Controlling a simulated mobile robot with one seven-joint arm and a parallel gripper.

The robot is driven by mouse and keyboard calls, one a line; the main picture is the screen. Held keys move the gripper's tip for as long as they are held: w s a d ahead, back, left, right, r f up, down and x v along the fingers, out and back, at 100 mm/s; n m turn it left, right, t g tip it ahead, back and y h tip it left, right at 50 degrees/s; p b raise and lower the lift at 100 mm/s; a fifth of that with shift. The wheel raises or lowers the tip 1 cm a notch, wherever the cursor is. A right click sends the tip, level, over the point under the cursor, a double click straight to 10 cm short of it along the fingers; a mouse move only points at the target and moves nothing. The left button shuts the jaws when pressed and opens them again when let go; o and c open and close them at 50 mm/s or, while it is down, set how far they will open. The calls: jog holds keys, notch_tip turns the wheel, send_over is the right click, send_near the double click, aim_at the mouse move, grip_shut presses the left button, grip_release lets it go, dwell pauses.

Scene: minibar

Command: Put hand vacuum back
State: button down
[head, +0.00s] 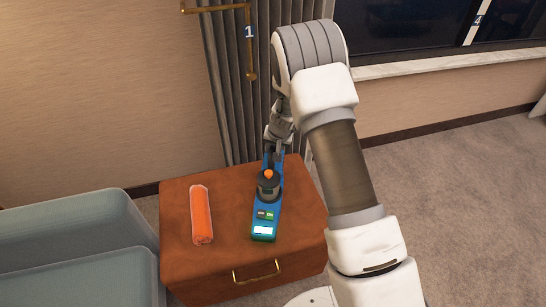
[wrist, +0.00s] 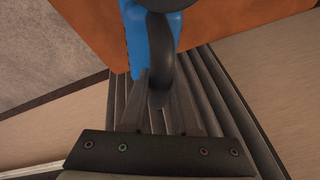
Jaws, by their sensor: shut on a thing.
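The blue hand vacuum (head: 267,204) is over the right half of the brown cabinet's top in the head view. It has a dark round middle with an orange knob, and a lit panel at its near end. My gripper (head: 275,153) is at the vacuum's far end and shut on it. In the wrist view, my gripper's two fingers (wrist: 162,90) close around a dark curved part beside the blue body (wrist: 136,40). I cannot tell whether the vacuum touches the cabinet top.
The brown cabinet (head: 222,258) has a drawer with a brass handle (head: 256,272). An orange cylinder (head: 201,215) lies on its left half. A grey-blue sofa (head: 75,225) stands left. A grey curtain (head: 232,90) hangs behind the cabinet. Open carpet (head: 460,180) lies right.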

notch_tip(320, 180, down, 3)
jog(key=shift+b, duration=0.55)
jog(key=c, duration=0.7)
grip_release()
jog(key=shift+o, duration=0.2)
